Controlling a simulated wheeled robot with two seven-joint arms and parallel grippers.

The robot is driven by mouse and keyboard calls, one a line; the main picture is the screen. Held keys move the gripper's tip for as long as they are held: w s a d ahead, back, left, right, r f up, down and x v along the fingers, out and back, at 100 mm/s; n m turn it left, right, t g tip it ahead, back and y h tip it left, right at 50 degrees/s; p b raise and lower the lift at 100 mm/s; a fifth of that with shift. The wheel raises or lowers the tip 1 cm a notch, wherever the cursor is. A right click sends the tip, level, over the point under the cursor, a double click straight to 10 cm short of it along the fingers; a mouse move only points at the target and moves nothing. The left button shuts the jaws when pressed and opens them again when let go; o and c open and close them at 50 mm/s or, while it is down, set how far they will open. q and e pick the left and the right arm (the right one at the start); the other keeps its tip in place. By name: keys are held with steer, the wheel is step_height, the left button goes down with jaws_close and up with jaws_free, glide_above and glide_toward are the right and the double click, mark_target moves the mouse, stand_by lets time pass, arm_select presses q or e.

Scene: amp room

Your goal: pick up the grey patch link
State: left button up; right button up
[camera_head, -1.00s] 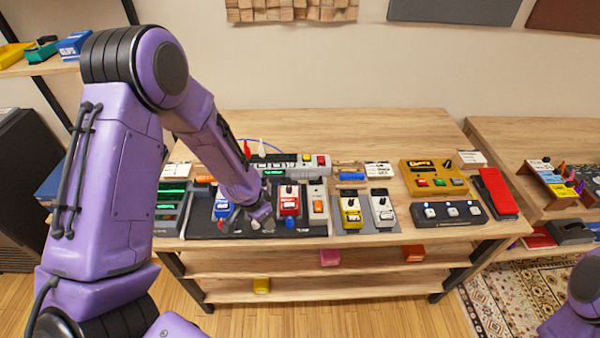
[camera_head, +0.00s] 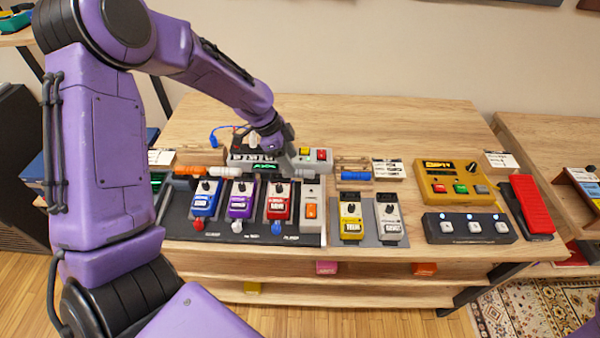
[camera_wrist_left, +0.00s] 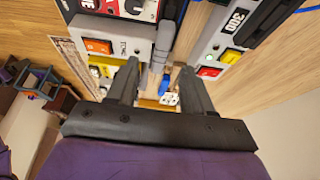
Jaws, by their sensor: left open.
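The grey patch link (camera_wrist_left: 160,47) shows in the left wrist view as a slim grey bar, lying between the board of pedals and the grey power strip. My left gripper (camera_wrist_left: 157,80) is open, with one finger on each side of the link's line; I cannot tell whether either finger touches it. In the head view my left gripper (camera_head: 285,160) is low behind the red pedal (camera_head: 279,202) and hides most of that spot. My right gripper is not in view.
An orange link (camera_head: 192,171) and a blue link (camera_head: 355,176) lie along the same row. The grey power strip (camera_head: 317,160) stands close behind. Yellow (camera_head: 351,220) and grey pedals (camera_head: 390,218) stand to the right. The rear tabletop (camera_head: 400,115) is clear.

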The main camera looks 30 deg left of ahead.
mark_target(298, 171)
arm_select(q)
steer(key=p+x, duration=0.1)
steer(key=x, duration=0.3)
steer(key=shift+w+f, duration=0.15)
steer(key=shift+f, duration=0.2)
steer(key=shift+d+f, duration=0.1)
steer(key=shift+f, duration=0.15)
steer(key=shift+d, duration=0.1)
jaws_close()
steer(key=shift+r, duration=0.1)
